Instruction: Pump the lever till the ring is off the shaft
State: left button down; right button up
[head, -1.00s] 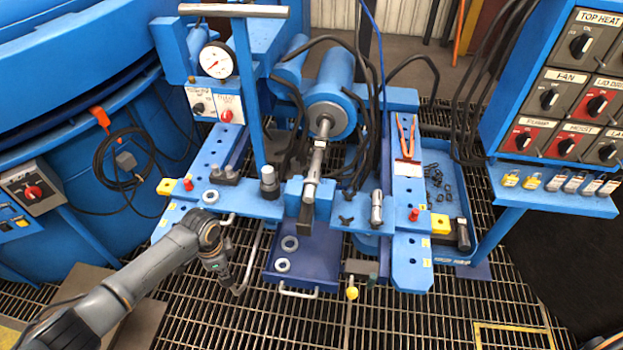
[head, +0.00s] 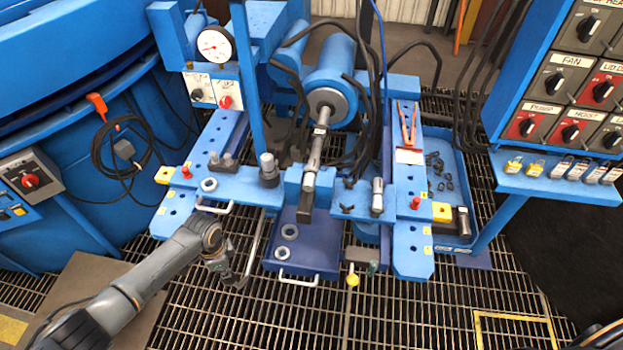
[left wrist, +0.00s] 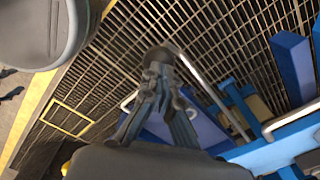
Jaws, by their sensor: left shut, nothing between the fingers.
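A thin silver lever rod (head: 253,246) slants down from the left front of the blue press. Its near end is at my left gripper (head: 236,279). In the left wrist view, the left gripper (left wrist: 158,68) is shut with nothing between its fingers, its tips at the dark end of the rod (left wrist: 212,92). I cannot tell whether they touch. The steel shaft (head: 317,145) runs forward from the blue cylinder (head: 332,72). A light grey collar (head: 310,181) near its front end may be the ring; the join is too small to tell. My right gripper is not in view.
A blue tray (head: 315,255) with loose washers (head: 289,231) sits below the shaft. A dial gauge (head: 214,46) stands at back left. A control panel (head: 560,80) with padlocks is at right. Open floor grating (head: 400,315) lies in front.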

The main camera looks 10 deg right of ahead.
pick_arm(q)
jog(key=shift+s+f, duration=0.15)
jog(key=shift+f, duration=0.6)
notch_tip(320, 180, up, 11)
jog(key=w+p, duration=0.2)
jog(key=p, duration=0.6)
jog(key=shift+w+d, duration=0.25)
jog(key=shift+d, duration=0.1)
jog(key=f+b, duration=0.2)
jog(key=f, duration=0.1)
jog(key=s+f+b, duration=0.1)
jog(key=f+b, duration=0.1)
jog(key=f, duration=0.2)
jog(key=s+a+f+b, duration=0.1)
jog(key=f+b, duration=0.1)
jog(key=f, duration=0.2)
jog(key=shift+s, duration=0.25)
notch_tip(320, 180, up, 11)
jog(key=w+d+p, duration=0.1)
jog(key=w+p, duration=0.1)
jog(key=p, duration=0.6)
jog(key=shift+w+r, duration=0.2)
jog(key=shift+w, duration=0.05)
